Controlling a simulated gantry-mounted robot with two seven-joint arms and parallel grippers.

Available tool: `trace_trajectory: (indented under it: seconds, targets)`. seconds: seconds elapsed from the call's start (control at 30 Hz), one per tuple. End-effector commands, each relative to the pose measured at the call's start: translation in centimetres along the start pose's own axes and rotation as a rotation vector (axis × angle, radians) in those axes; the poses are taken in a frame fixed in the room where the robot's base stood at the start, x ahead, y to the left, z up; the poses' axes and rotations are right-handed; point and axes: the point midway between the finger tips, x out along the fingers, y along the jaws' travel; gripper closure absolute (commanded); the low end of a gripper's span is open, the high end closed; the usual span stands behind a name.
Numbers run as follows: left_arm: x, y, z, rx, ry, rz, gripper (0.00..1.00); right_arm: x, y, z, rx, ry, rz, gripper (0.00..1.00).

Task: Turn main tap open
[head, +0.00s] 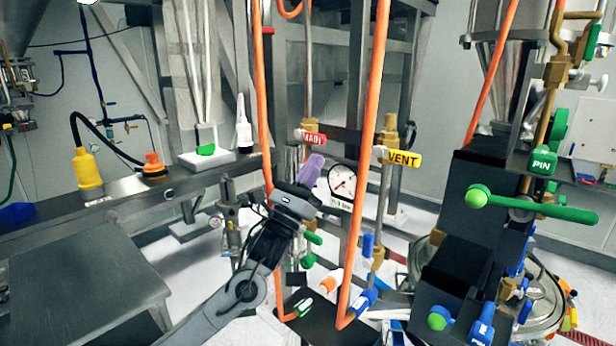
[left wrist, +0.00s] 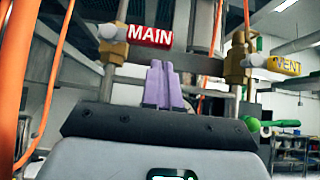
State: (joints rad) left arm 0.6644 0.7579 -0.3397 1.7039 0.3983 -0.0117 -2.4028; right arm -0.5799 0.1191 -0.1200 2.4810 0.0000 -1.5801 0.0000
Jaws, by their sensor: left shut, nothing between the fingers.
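The main tap's red handle (head: 312,138) lies roughly level and crosswise to its upright pipe in the head view. In the left wrist view the red handle (left wrist: 150,35) reads MAIN and sticks out to the right from a brass valve body (left wrist: 116,46). My left gripper (head: 313,163) is shut and empty, with its purple fingers pointing up just below the red handle. In the left wrist view the closed fingers (left wrist: 160,72) show below the handle, with a small gap between them in the picture. My right gripper is not in view.
A yellow VENT handle (head: 401,158) is to the right of the main tap. A pressure gauge (head: 342,182) is beside my left gripper. Orange hoses (head: 372,120) run up on both sides. A bench (head: 75,275) is at left.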

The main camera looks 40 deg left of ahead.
Motion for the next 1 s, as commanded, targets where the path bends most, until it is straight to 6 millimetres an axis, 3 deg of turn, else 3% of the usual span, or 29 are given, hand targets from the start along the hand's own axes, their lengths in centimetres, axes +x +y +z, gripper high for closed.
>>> trace_trajectory:
  seconds: [0.2, 1.0]
  targets:
    - [1.05, -0.04, 1.04, -0.001, 0.001, -0.001, 1.0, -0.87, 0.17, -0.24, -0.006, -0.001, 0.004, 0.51]
    - [1.36, -0.29, 1.39, -0.04, 0.001, 0.039, 1.0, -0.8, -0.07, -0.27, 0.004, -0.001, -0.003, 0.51]
